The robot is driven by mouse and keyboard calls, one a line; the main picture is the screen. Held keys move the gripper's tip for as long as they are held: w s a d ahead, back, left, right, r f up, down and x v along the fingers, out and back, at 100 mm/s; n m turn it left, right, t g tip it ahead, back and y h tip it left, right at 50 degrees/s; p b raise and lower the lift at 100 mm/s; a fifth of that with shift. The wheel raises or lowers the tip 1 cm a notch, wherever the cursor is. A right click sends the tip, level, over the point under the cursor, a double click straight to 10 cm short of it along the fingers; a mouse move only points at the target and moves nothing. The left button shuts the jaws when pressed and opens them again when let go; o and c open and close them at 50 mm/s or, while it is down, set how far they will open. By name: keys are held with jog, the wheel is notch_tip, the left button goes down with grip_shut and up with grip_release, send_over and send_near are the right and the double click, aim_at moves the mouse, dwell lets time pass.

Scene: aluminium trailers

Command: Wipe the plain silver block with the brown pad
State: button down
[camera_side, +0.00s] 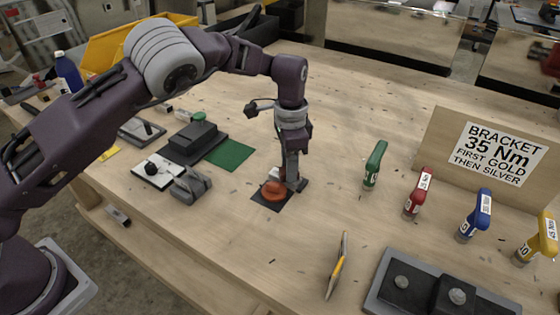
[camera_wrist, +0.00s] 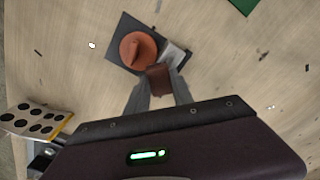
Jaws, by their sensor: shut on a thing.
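My gripper (camera_wrist: 160,88) is shut on a small brown pad (camera_wrist: 158,76), which shows between the fingertips in the wrist view. In the side view my gripper (camera_side: 291,184) points down at the edge of a dark square mat (camera_side: 264,203), and its fingers hide the pad. A plain silver block (camera_wrist: 174,54) lies on the mat just beyond the pad; I cannot tell if they touch. In the side view a pale part of the block (camera_side: 274,172) shows behind the orange piece. A round orange piece with a raised ridge (camera_wrist: 130,44) sits beside the block on the mat.
A green mat (camera_side: 230,154), a black block (camera_side: 192,140) and a grey grooved block (camera_side: 191,184) lie to the left. Upright coloured tools, including a green one (camera_side: 374,165), stand to the right. A yellow-handled tool (camera_side: 337,268) and a grey plate (camera_side: 388,300) lie in front.

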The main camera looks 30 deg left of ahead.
aim_at(272, 170)
jog(key=shift+d+f, duration=0.1)
jog(key=shift+d, duration=1.25)
jog(key=shift+a, duration=3.8)
notch_tip(272, 170, up, 8)
jog(key=shift+r, duration=0.25)
jog(key=shift+d, duration=0.1)
